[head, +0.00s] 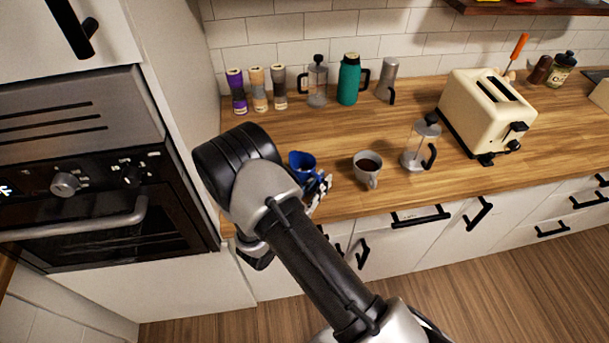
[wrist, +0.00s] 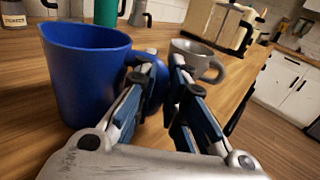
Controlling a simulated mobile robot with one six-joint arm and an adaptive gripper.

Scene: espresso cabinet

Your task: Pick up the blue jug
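The blue jug (head: 301,163) is near the front of the wooden counter, left of a grey mug. In the wrist view the jug (wrist: 85,75) is large at the left, upright, with its handle toward the right. My gripper (head: 320,190) is at the jug's right front side, partly hidden by my arm in the head view. In the wrist view my gripper's fingers (wrist: 161,80) are close together, with the blue handle between them. I cannot tell whether the jug's base touches the counter.
The grey mug (head: 367,169) with dark liquid stands close at the right. Beyond it are a glass press (head: 417,148) and a cream toaster (head: 487,108). A teal flask (head: 349,80) and several containers stand along the wall. A tall oven cabinet (head: 75,180) bounds the left.

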